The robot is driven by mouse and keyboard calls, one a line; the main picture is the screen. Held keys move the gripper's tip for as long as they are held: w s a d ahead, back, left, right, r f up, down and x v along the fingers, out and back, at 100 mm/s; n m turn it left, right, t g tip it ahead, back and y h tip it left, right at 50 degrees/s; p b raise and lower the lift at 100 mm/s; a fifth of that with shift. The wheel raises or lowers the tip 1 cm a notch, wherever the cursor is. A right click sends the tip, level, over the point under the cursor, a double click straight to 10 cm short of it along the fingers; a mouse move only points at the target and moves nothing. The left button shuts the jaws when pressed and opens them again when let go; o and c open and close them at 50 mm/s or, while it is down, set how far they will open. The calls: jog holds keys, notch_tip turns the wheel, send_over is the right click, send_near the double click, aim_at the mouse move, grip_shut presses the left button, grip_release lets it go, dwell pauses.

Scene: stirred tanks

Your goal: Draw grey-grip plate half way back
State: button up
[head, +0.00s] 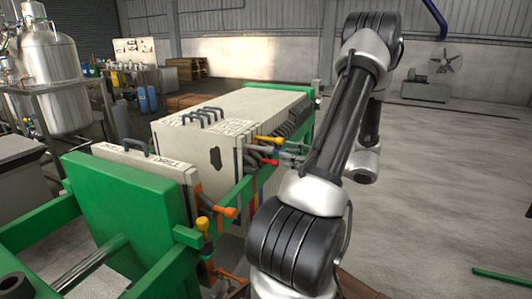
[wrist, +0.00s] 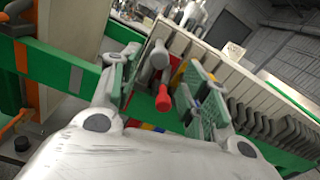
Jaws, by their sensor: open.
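The filter press holds a pack of pale plates (head: 225,125) with side handles. Among the front handles of the pack are a yellow-orange grip (head: 268,140) and a red grip (head: 263,161). In the wrist view the red grip (wrist: 164,98) hangs between my open fingers, below a grey rounded handle part (wrist: 158,55). A row of dark grey handles (wrist: 262,125) lies to the right; I cannot tell which is the grey-grip plate. My gripper (wrist: 165,92) is open with green-padded fingers on either side of the red grip; contact is unclear. In the head view it is partly hidden by my arm.
A green rail (wrist: 50,65) runs along the plates' side. A separate plate marked DRILL (head: 165,168) stands at the front by the green end block (head: 130,210), with an orange grip (head: 228,212) sticking out. A gap separates it from the pack.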

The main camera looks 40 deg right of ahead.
aim_at(274, 152)
jog(key=x, duration=0.6)
jog(key=shift+w+a, duration=0.15)
jog(key=shift+w, duration=0.15)
jog(key=shift+c, duration=0.5)
grip_shut()
